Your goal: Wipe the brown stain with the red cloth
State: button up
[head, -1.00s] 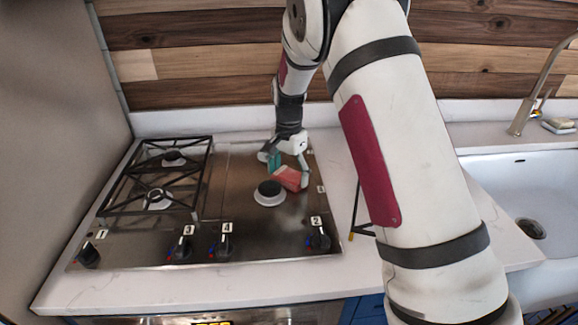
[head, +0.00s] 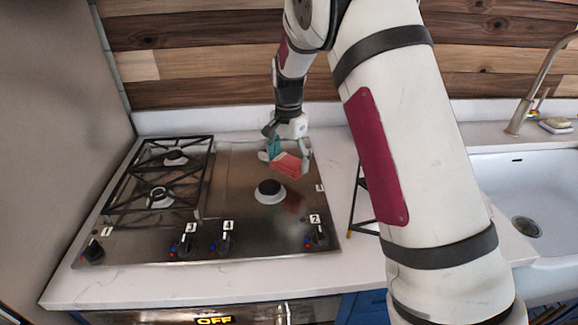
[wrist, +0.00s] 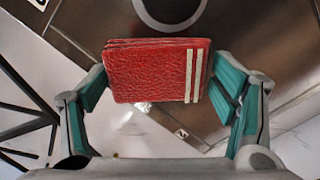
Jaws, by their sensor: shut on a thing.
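The red cloth (head: 291,166) is a folded pad with two pale stripes along one side, seen close in the wrist view (wrist: 158,72). My gripper (head: 284,158) is shut on it, with a teal-padded finger on either side. The cloth is above the back right part of the steel hob (head: 245,165), behind the round black burner (head: 270,190); it appears raised off the surface. A dim reddish patch on the hob below it looks like its reflection. I cannot make out a brown stain for certain in either view.
Black pan grates (head: 160,180) cover the hob's left side, and numbered knobs (head: 222,243) line its front. A white sink (head: 500,180) with a tall tap (head: 530,95) is at right. A dark thin-framed stand (head: 357,215) is partly behind my arm.

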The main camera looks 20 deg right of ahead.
jog(key=shift+r, duration=0.45)
jog(key=shift+r+p, duration=0.3)
jog(key=shift+r, duration=1.25)
